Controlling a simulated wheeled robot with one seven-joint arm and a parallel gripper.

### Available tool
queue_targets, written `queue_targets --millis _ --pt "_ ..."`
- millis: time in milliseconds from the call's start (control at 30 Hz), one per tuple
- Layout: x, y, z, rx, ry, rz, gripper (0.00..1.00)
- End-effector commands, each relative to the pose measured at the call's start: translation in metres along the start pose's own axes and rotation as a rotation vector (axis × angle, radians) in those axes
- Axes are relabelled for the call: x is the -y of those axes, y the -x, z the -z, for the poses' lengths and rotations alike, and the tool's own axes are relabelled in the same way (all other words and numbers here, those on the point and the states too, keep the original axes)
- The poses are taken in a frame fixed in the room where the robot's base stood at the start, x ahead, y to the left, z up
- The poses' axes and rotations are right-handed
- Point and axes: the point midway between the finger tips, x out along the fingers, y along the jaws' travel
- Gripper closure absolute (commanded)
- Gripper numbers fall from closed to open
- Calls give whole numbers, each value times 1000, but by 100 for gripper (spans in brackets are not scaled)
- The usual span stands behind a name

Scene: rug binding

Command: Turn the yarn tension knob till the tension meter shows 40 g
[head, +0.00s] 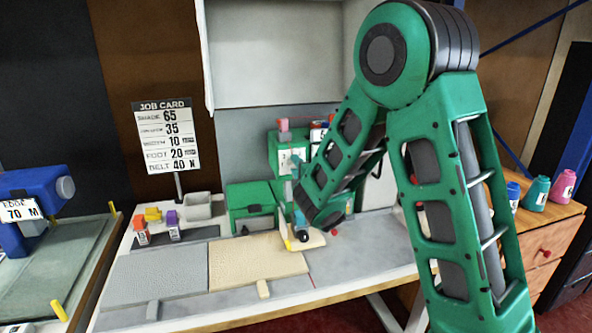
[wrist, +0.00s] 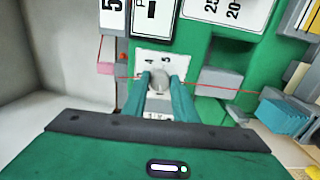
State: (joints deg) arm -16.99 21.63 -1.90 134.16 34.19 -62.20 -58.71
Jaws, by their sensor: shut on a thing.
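In the wrist view my gripper (wrist: 160,88) has its two teal fingers closed on the sides of a grey round knob (wrist: 160,78). The knob sits on a white dial plate (wrist: 175,61) with the figures 4 and 5 above it; the lower marks are partly covered by my fingers. The plate is on a green machine, which also shows in the head view (head: 260,195). In the head view my arm hides the knob. A white panel with black figures (wrist: 150,18) is cut off at the wrist view's top; I cannot make out a tension reading.
A red thread (wrist: 222,87) runs across the machine past the knob. Grey blocks (wrist: 220,80) stick out at the right. A job card (head: 166,135) stands behind the table at left. Cream fabric (head: 255,265) lies in front. Thread cones (head: 535,193) stand at right.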

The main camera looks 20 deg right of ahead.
Motion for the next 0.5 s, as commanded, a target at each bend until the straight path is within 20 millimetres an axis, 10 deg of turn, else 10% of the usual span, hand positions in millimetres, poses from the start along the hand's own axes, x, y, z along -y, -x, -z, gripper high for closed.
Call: queue_targets --millis 467,500 --pt "5 2 -1 2 14 12 97" --pt "5 2 -1 2 13 12 65"
